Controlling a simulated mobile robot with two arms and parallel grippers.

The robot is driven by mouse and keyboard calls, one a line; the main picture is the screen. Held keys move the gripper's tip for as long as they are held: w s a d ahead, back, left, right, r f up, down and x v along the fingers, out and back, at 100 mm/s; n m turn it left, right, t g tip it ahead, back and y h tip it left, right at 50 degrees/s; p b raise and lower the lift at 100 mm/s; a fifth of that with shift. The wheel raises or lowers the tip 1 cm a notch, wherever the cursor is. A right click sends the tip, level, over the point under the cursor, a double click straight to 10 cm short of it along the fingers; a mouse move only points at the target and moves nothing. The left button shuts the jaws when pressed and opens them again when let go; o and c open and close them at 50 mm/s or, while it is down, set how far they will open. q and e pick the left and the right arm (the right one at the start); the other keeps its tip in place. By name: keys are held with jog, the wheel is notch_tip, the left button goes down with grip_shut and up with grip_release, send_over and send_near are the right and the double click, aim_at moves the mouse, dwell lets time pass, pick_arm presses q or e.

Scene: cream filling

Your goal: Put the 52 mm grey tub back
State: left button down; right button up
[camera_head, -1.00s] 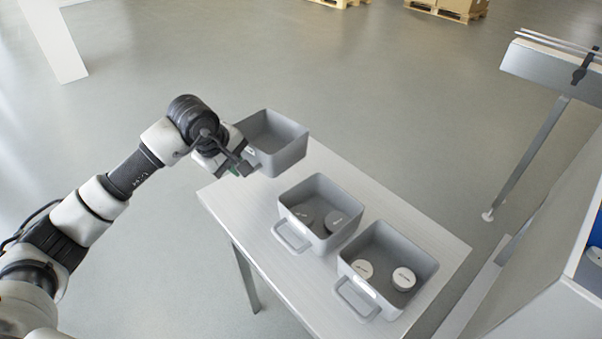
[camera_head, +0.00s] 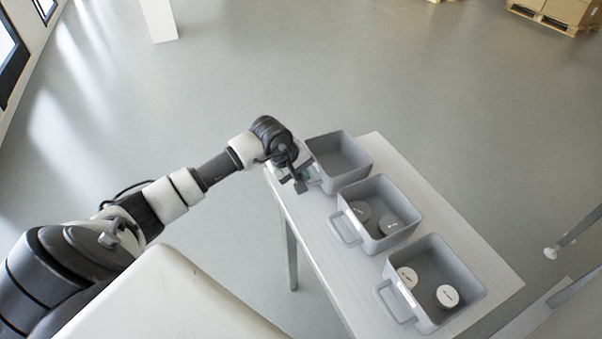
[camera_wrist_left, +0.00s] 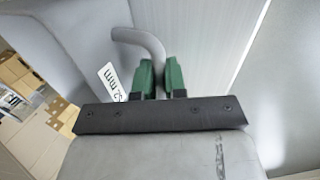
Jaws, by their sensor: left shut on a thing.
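The 52 mm grey tub (camera_head: 351,181) is at the far end of the white table, in line with two other tubs; it is open-topped and looks empty. I cannot tell whether its base touches the table. My left gripper (camera_head: 307,180) is at its near-left side, shut on its handle. In the left wrist view the green fingers of the gripper (camera_wrist_left: 160,78) close around the bent grey handle (camera_wrist_left: 140,38). A white label reading "52 mm" (camera_wrist_left: 109,80) shows beside them. My right gripper is not in view.
A middle grey tub (camera_head: 378,247) with two grey round pieces stands close to the held tub. A nearer grey tub (camera_head: 437,326) holds two white round pieces. The table (camera_head: 335,280) has a bare strip along its left side. Pallets with boxes (camera_head: 565,14) stand far off.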

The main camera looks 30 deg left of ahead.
pick_arm(q)
jog(key=shift+f, duration=0.1)
jog(key=c, duration=1.2)
grip_release()
jog(key=v, duration=1.2)
jog(key=shift+b, duration=0.4)
